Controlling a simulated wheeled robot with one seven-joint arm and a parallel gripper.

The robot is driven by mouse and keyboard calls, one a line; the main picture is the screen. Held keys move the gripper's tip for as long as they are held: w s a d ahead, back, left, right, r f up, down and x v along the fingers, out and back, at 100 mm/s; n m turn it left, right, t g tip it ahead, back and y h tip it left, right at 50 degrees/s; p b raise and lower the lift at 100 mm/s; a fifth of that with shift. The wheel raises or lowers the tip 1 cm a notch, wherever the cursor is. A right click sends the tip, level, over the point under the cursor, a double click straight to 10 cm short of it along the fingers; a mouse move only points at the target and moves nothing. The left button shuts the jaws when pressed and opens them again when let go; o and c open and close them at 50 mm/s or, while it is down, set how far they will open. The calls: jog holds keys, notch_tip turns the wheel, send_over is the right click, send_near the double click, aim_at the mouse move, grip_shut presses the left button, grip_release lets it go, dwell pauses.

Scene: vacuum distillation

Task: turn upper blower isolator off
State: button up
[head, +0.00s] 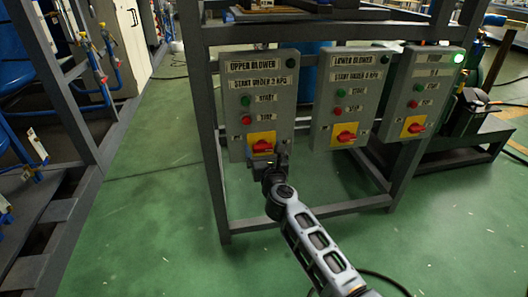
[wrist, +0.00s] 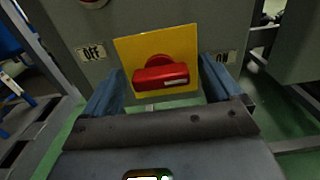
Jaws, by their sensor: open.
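The upper blower panel (head: 262,84) is a grey box labelled UPPER BLOWER, with a green START button (head: 245,100) above a red STOP button (head: 247,119). Its isolator is a red rotary handle (head: 262,146) on a yellow plate (wrist: 190,93), low on the panel. In the wrist view the red handle (wrist: 161,76) lies nearly horizontal, between an OFF label (wrist: 92,52) on the left and an ON label on the right. My gripper (wrist: 162,88) is open, with blue fingers on either side of the handle; contact cannot be told.
The lower blower panel (head: 350,92) and a third panel (head: 424,90) with a lit green lamp (head: 458,58) stand to the right on the same dark frame (head: 212,150). Green floor (head: 150,220) is clear at the left. A dark metal rack (head: 60,80) stands at far left.

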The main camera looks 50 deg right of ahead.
jog(key=shift+c, duration=0.3)
jog(key=c, duration=1)
jog(key=shift+n+p, duration=0.3)
jog(key=shift+n, duration=0.1)
jog(key=n+p, duration=0.1)
jog(key=n, duration=0.1)
jog(key=shift+a+n, duration=0.1)
jog(key=shift+n, duration=0.3)
jog(key=n+p, duration=0.2)
jog(key=n, duration=0.3)
jog(key=shift+n+p, duration=0.3)
jog(key=shift+p, duration=0.1)
jog(key=n+p, duration=0.2)
jog(key=n, duration=0.3)
jog(key=shift+w+a+f, duration=0.1)
jog(key=shift+f, duration=0.05)
jog(key=shift+f+n+p, duration=0.15)
jog(key=shift+n+p, duration=0.5)
jog(key=shift+n, duration=1.15)
